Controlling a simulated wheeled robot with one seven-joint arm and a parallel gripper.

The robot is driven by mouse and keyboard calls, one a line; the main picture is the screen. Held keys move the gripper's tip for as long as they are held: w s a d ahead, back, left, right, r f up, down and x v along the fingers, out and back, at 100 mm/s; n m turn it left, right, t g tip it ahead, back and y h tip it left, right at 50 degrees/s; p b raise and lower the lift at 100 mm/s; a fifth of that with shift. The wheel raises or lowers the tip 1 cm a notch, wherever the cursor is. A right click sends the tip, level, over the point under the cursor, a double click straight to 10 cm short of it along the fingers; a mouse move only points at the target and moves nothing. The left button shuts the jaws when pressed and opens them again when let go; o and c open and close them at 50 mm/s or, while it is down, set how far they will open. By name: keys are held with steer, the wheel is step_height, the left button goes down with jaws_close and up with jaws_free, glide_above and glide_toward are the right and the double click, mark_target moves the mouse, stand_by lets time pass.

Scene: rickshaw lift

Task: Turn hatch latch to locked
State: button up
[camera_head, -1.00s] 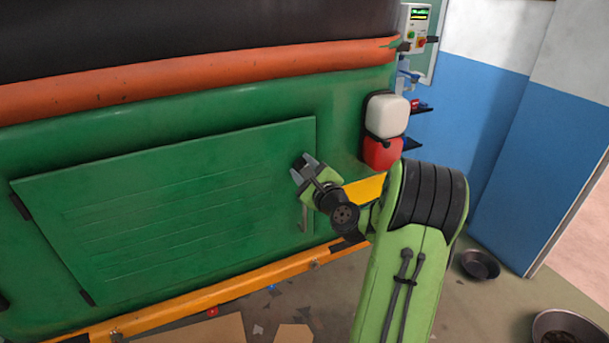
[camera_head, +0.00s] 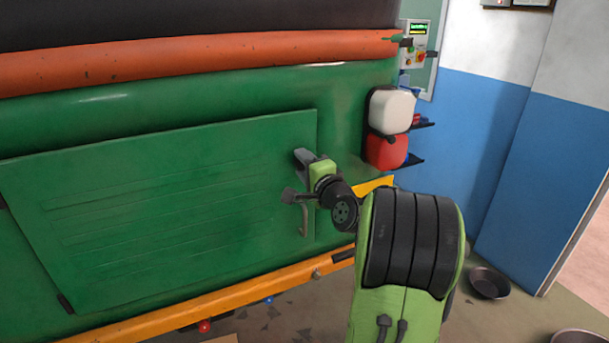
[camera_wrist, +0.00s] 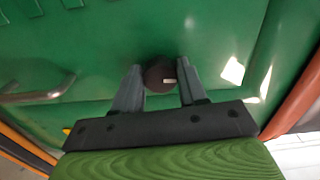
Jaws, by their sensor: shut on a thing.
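The green hatch (camera_head: 150,200) is a flat panel on the green vehicle body and lies flush against it. My gripper (camera_head: 300,157) is at the hatch's upper right. In the wrist view my gripper (camera_wrist: 160,82) has its two grey fingers on either side of a round dark latch knob (camera_wrist: 157,69) and is shut on it. The knob has a short pale mark (camera_wrist: 169,81) on its right side. In the head view the gripper hides the knob. A bent metal handle (camera_head: 304,217) is on the hatch below the gripper; it shows at left in the wrist view (camera_wrist: 32,96).
An orange-yellow rail (camera_head: 220,299) runs along the vehicle's bottom. White (camera_head: 391,110) and red (camera_head: 386,150) containers hang right of the hatch. A control box (camera_head: 419,43) is above them. A metal bowl (camera_head: 488,282) stands on the floor at right.

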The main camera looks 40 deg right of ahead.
steer(key=shift+f+n+b, duration=0.1)
steer(key=shift+n+b, duration=0.4)
steer(key=shift+n, duration=0.1)
steer(key=o, duration=1.1)
steer(key=shift+c, duration=0.2)
steer(key=b+v, duration=0.3)
steer(key=v, duration=1.2)
steer(key=shift+s+a, duration=0.2)
steer(key=shift+s, duration=0.15)
